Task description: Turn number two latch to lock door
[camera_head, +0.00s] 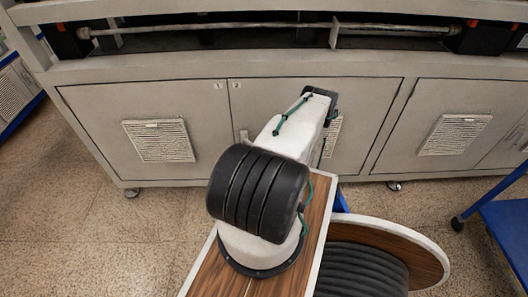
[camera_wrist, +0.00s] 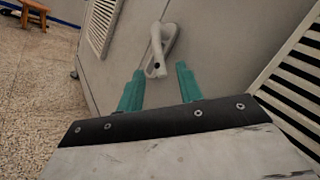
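The number two latch (camera_wrist: 165,43) is a pale grey looped handle on the cabinet front, seen in the wrist view just beyond my fingertips. Its lower end lies between the lines of my two fingers; I cannot tell whether either touches it. My gripper (camera_wrist: 159,73) is open, with two green fingers apart and nothing held. In the head view, part of the latch (camera_head: 243,135) shows at the left edge of the number two door (camera_head: 262,97), just left of my arm. The door looks flush with the cabinet. My arm hides the gripper in that view.
The number one door (camera_head: 90,110), with a vent (camera_head: 158,140), is left of the seam. Another vented door (camera_head: 440,120) stands to the right. A black-wound spool (camera_head: 425,254) is at lower right, beside a blue cart (camera_head: 508,225). Floor at left is clear.

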